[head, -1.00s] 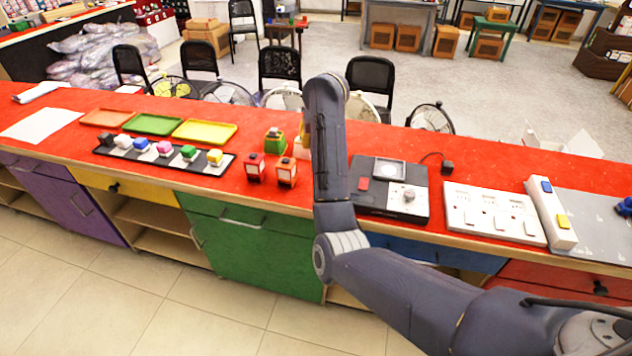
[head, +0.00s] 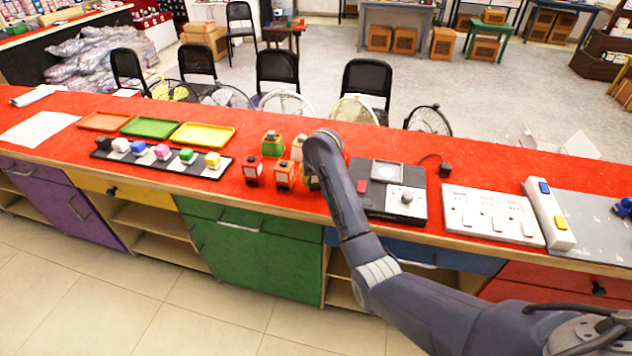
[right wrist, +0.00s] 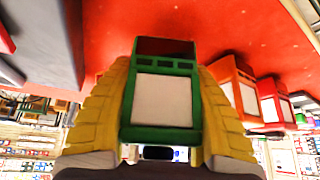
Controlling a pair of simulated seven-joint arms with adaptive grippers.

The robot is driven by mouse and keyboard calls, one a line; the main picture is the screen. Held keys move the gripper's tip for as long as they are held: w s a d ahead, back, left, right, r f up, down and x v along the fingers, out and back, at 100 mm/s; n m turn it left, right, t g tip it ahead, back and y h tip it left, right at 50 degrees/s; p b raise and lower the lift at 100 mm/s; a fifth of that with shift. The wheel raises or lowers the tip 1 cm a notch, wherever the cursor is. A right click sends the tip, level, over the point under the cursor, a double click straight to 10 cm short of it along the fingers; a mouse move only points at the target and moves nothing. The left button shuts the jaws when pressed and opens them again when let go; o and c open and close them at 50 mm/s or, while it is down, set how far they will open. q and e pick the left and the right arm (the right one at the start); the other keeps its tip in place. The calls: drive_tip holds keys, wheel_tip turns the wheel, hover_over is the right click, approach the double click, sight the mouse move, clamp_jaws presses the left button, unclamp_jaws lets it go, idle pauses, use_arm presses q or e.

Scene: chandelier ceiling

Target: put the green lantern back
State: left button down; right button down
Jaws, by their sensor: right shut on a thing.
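A green lantern with a white panel (right wrist: 163,100) is between the yellow fingers of my right gripper (right wrist: 163,72) in the right wrist view. The gripper is shut on it. In the head view my right arm hides most of the gripper, and a small green part of the lantern (head: 312,183) shows beside the arm, over the red counter. Whether the lantern touches the counter I cannot tell. My left gripper is in neither view.
Two red lanterns (head: 253,171) (head: 285,175) stand left of my right gripper. Another green lantern (head: 272,144) and a pale-fronted one (head: 298,147) stand behind them. A black device (head: 398,202) lies to the right. A block rack (head: 215,172) and coloured trays (head: 203,135) lie left.

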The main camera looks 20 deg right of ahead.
drive_tip(key=shift+f, duration=0.9)
drive_tip(key=shift+f, duration=0.15)
drive_tip(key=c, duration=0.7)
unclamp_jaws()
drive_tip(key=shift+o, duration=0.2)
drive_tip(key=shift+s+r, duration=0.1)
drive_tip(key=shift+r, duration=0.2)
drive_tip(key=v, duration=1.1)
drive_tip(key=shift+s+r, duration=0.15)
drive_tip(key=shift+r, duration=0.1)
